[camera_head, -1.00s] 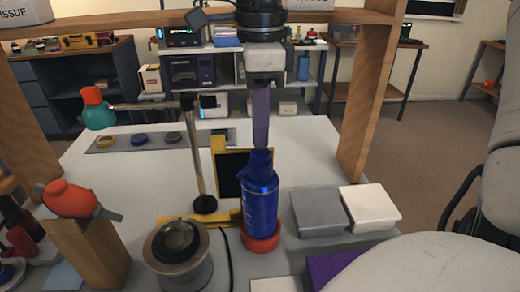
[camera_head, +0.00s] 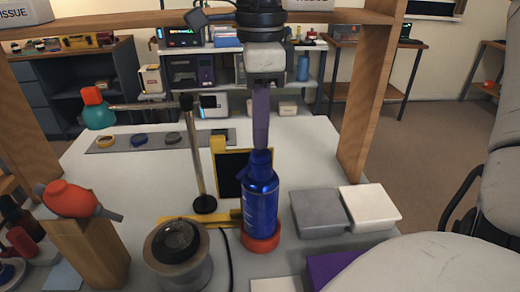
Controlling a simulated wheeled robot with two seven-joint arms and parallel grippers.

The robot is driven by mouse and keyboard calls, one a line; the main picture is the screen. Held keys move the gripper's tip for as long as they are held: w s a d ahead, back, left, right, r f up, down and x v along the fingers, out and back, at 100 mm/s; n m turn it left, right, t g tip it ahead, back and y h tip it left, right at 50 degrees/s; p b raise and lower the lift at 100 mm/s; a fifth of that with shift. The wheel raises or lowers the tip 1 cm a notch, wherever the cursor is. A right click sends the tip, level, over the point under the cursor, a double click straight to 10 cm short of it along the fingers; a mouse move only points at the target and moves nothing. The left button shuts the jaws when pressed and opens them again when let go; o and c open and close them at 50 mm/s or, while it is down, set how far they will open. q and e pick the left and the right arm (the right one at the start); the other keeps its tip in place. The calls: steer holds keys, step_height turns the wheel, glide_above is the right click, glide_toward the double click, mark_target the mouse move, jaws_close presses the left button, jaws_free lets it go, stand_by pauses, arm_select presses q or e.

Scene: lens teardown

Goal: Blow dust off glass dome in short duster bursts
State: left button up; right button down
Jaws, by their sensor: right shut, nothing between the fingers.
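The glass dome (camera_head: 177,238) sits in a round grey holder (camera_head: 180,275) at the front left of the table. Its top looks dark with grey, speckled patches. A blue bottle, seemingly the duster (camera_head: 260,208), stands upright on a red round base (camera_head: 261,243) to the right of the dome. My right gripper (camera_head: 260,145) points straight down over the bottle, with its purple fingers shut and empty. The fingertips are at the bottle's top; I cannot tell whether they touch it. My left gripper is not in view.
A lamp pole (camera_head: 196,150) and a yellow-framed black panel (camera_head: 230,172) stand behind the bottle. Grey (camera_head: 318,215) and white (camera_head: 368,207) boxes lie to its right. A red blower (camera_head: 70,199) rests on a wooden block at left. Wooden posts frame the table.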

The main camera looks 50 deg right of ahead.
mark_target(260, 152)
steer(key=shift+f, duration=0.1)
stand_by(0.3)
steer(key=shift+f+b, duration=0.75)
steer(key=shift+f, duration=0.15)
steer(key=shift+r, duration=0.1)
stand_by(0.6)
steer(key=shift+r+p, duration=1.35)
steer(key=shift+r, duration=0.15)
steer(key=shift+r, duration=0.1)
step_height(260, 152, up, 5)
steer(key=p, duration=0.4)
stand_by(0.6)
